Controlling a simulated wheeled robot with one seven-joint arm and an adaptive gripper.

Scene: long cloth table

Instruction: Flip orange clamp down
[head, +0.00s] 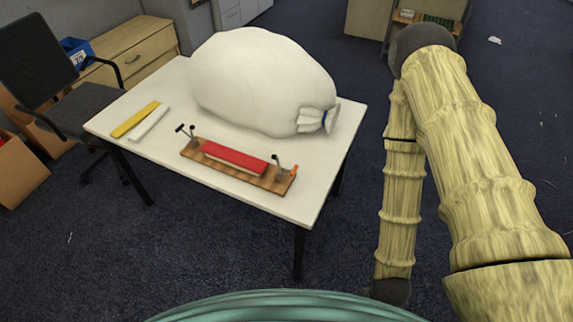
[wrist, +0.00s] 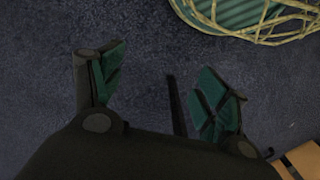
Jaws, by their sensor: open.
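The orange clamp (head: 293,171) is a small lever with an orange tip at the right end of a wooden board (head: 270,183) on the white table. A dark handle stands up just left of the orange tip. A long red block (head: 235,158) lies on the board. A second clamp (head: 188,131) with dark handles stands at the board's left end. My gripper (wrist: 152,90) is open and empty in the wrist view, over the dark carpet. It is away from the clamp, and the clamp does not show there. In the head view my arm hangs right of the table.
A large white sack (head: 260,80) fills the back of the table (head: 325,190). A yellow bar (head: 135,119) and a white bar (head: 149,123) lie at the left. A chair (head: 45,75) and drawers (head: 135,55) stand beyond. Carpet between table and arm is clear.

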